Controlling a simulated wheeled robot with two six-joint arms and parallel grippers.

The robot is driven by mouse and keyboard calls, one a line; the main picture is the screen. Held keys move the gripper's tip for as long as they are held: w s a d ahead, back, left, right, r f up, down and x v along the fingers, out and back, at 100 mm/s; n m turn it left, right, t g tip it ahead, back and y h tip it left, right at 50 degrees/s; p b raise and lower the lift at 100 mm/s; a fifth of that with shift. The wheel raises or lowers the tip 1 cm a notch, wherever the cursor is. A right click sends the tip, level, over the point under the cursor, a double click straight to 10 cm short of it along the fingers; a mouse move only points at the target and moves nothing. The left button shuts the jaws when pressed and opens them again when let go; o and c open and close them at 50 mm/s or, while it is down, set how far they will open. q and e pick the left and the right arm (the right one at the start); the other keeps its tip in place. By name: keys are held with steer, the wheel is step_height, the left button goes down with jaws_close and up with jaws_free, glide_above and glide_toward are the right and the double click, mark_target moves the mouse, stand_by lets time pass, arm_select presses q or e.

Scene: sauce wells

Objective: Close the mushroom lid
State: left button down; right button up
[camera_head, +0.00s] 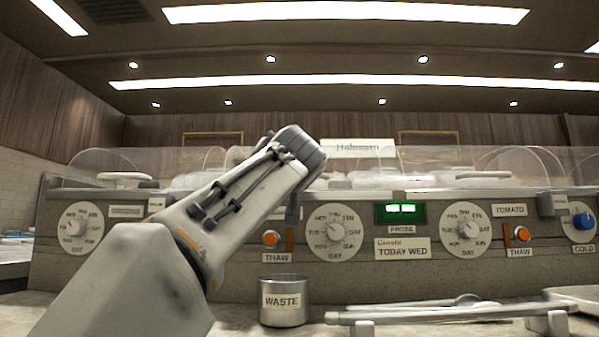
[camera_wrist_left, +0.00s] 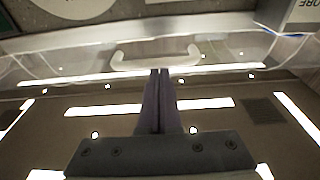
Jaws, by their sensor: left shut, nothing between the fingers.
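Clear curved lids (camera_head: 125,160) stand in a row on top of the counter in the head view. I cannot read which one is the mushroom lid. In the left wrist view a clear lid (camera_wrist_left: 60,66) with a white bar handle (camera_wrist_left: 155,55) spans the upper part. My left gripper (camera_wrist_left: 160,72) is shut and empty, its fingertips at the lower edge of that handle in the picture. I cannot tell whether they touch it. In the head view my left wrist hides most of the fingers and the lid behind. My right gripper is not in view.
The grey front panel carries dials (camera_head: 333,233), orange thaw knobs (camera_head: 271,238), a green display (camera_head: 401,213) and a tomato label (camera_head: 509,210). A metal waste can (camera_head: 284,302) stands before it. A metal rack (camera_head: 430,314) lies to the right of the can.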

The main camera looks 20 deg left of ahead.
arm_select(q)
steer(key=shift+w+f, duration=0.55)
steer(key=shift+f, duration=0.3)
step_height(320, 180, up, 6)
steer(key=s+p, duration=0.1)
steer(key=p, duration=0.3)
steer(key=s+d+f+b, duration=0.2)
steer(key=s+f+b, duration=0.2)
steer(key=s, duration=0.5)
steer(key=shift+d+f+b, duration=0.3)
steer(key=shift+f+b, duration=0.05)
steer(key=shift+f, duration=0.35)
steer(key=shift+s, duration=0.1)
